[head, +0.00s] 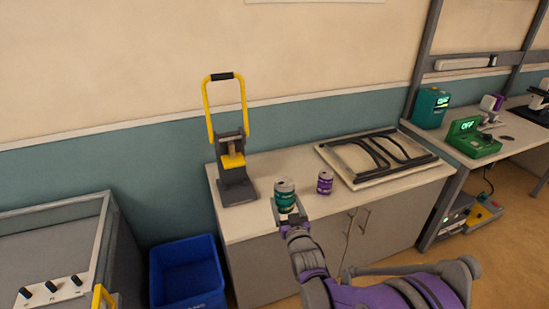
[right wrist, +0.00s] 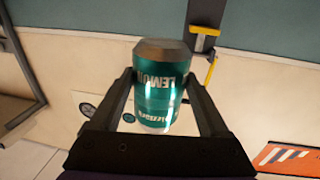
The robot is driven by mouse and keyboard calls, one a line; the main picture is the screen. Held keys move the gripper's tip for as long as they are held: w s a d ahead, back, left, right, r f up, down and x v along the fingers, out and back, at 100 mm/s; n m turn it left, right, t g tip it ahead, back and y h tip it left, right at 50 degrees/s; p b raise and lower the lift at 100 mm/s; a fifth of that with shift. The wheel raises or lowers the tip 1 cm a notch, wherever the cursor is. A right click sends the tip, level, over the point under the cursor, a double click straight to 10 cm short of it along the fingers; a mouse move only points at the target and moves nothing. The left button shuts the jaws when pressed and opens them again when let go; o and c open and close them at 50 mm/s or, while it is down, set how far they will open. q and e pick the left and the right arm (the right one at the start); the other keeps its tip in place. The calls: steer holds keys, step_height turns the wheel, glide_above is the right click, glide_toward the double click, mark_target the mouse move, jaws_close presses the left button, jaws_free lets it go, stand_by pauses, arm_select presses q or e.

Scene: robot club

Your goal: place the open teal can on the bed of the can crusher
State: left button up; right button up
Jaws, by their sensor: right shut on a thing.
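The teal can (head: 285,199) has a silver top and looks upright in the head view. My right gripper (head: 287,213) is shut on it, near the counter's front edge. In the right wrist view the teal can (right wrist: 160,90) sits between the two fingers (right wrist: 160,100), its lettering showing. Whether its top is open cannot be told. The can crusher (head: 238,190) stands on the counter to the left of the can, with a dark grey frame and a raised yellow handle (head: 208,105). No can shows on its bed. My left gripper is not in view.
A purple can (head: 325,182) stands on the counter (head: 268,222) just right of the held can. A framed panel with dark bars (head: 350,158) lies farther right. A blue bin (head: 186,270) is on the floor at left. Counter between crusher and held can is clear.

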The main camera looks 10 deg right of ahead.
arm_select(q)
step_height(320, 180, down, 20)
steer(key=b, duration=1.6)
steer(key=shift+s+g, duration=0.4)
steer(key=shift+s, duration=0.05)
arm_select(e)
steer(key=s+d+f+m+h, duration=0.1)
steer(key=s+d+f, duration=0.3)
steer(key=f, duration=0.4)
steer(key=s+d+f+h, duration=0.1)
steer(key=s+d+f, duration=0.4)
steer(key=f, duration=0.3)
steer(key=shift+s+d+f+m+h, duration=0.15)
steer(key=shift+d+f+m+h, duration=0.25)
